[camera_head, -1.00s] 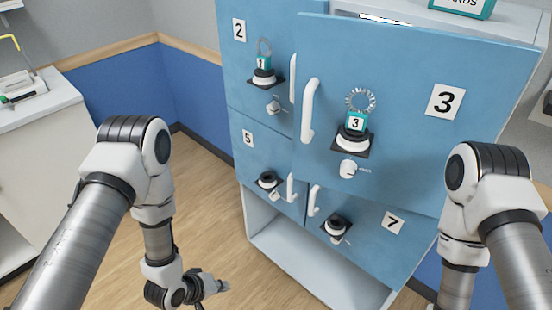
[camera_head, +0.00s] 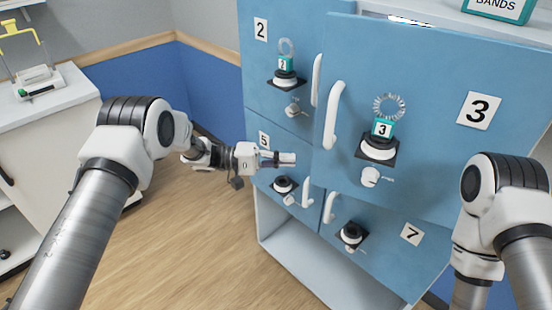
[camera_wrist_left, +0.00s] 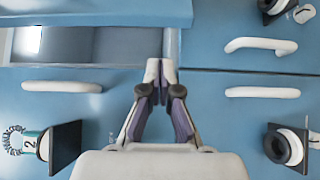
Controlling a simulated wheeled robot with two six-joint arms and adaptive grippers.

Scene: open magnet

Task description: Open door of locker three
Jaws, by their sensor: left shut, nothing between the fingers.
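The blue door of locker three (camera_head: 430,140) carries a white handle (camera_head: 333,115) at its left and a "3" label (camera_head: 479,110). It stands ajar, its left edge out in front of the neighbouring doors. In the left wrist view, which is turned sideways, the door edge (camera_wrist_left: 95,14) is at the top left, with the grey locker inside (camera_wrist_left: 115,45) showing below it. My left gripper (camera_head: 288,159) is shut and empty, left of the door's lower left edge. The left wrist view shows its fingertips (camera_wrist_left: 160,72) by the opening's corner. My right gripper is out of view.
Locker two's door (camera_head: 268,90), locker five's door (camera_head: 262,165) and locker seven's door (camera_head: 385,255) look shut. Their handles stick out near my left gripper. A white counter (camera_head: 60,100) is at the left. Open floor (camera_head: 190,260) lies before the lockers.

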